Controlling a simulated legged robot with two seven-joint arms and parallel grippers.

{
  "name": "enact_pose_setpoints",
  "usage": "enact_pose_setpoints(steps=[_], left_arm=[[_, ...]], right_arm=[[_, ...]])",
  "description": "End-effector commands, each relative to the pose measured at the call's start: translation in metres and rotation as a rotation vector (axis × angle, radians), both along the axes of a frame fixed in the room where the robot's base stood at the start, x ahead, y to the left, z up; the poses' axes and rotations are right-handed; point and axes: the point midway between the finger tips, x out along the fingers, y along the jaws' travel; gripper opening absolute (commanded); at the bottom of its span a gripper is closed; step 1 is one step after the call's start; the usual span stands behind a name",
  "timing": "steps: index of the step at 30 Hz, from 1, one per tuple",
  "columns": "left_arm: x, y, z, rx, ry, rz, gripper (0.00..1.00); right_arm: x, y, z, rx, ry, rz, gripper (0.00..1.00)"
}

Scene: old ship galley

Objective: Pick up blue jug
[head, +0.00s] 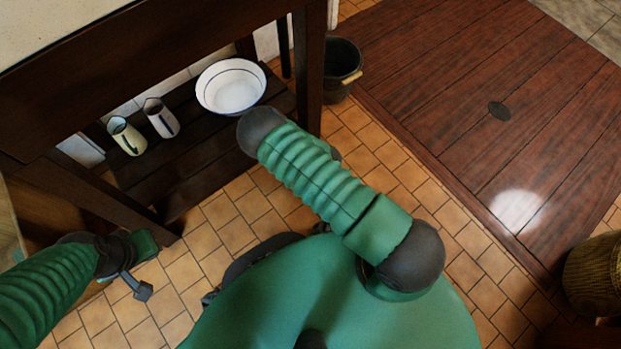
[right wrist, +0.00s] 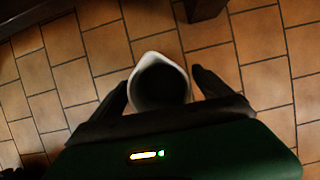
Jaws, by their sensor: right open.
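In the right wrist view a jug (right wrist: 160,86) with a pale, pointed rim and dark inside is seen from above. My right gripper (right wrist: 159,77) is open, with one dark finger on each side of the jug. I cannot tell whether the fingers touch it. Its outer colour is hidden. In the head view the right gripper and this jug are hidden behind my right arm. My left gripper (head: 136,274) hangs at the lower left above the tiles, apart from the jugs; its opening is unclear. No clearly blue jug shows in the head view.
A pale yellow jug (head: 127,137), a pinkish-grey jug (head: 161,118) and a white bowl (head: 231,87) stand on the dark low shelf (head: 185,165) under a table. A black bucket (head: 341,70) stands beside the table leg (head: 310,65). Tiled floor (head: 230,210) is open in front.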

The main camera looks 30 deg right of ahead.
Motion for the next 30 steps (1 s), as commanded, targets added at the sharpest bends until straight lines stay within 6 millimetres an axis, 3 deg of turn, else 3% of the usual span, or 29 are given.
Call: enact_pose_setpoints(steps=[2,18,30], left_arm=[[0.0001,0.0000,0.0008,0.000,0.000,0.000,0.00],[0.0001,0.0000,0.0007,0.000,0.000,0.000,0.00],[0.0000,0.0000,0.0090,0.000,0.000,0.000,0.00]], right_arm=[[-0.0001,0.0000,0.0007,0.000,0.000,0.000,0.83],[-0.0005,0.0000,0.0006,0.000,0.001,0.000,0.12],[0.0032,0.0022,0.0092,-0.001,0.000,-0.001,0.11]])
